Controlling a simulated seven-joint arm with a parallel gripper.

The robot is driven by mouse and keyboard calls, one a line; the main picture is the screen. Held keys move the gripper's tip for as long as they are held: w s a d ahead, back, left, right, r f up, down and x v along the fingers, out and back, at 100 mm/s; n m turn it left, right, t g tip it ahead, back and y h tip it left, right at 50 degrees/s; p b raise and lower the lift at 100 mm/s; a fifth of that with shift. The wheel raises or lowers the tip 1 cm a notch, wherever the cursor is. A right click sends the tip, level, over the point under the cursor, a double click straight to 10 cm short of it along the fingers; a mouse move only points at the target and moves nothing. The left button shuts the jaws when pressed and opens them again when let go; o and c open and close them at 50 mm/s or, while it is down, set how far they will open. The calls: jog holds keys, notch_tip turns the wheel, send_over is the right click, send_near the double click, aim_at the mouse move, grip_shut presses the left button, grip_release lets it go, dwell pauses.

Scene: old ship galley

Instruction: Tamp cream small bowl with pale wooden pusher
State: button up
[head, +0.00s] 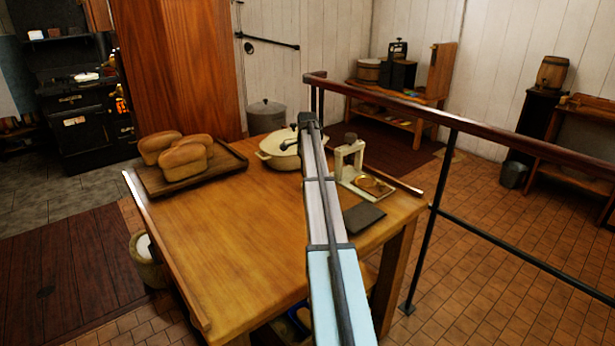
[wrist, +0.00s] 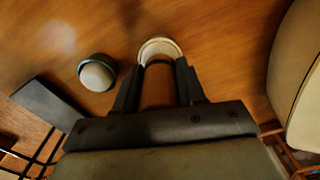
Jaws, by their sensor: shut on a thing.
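My gripper (wrist: 158,88) shows in the wrist view with its dark fingers closed on a brown, wooden-looking piece, which I take to be the pale wooden pusher (wrist: 157,86). The pusher is in shadow and its lower end is hidden. A cream curved rim, which I take to be the cream small bowl (wrist: 160,43), shows just beyond the fingertips. Whether the pusher is inside the bowl or above it I cannot tell. In the head view my arm covers the pusher and the bowl.
A dark-rimmed round thing with a pale dome (wrist: 97,73) stands left of the fingers. The table's front left is clear.

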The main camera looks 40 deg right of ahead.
jog(key=shift+r, duration=2.65)
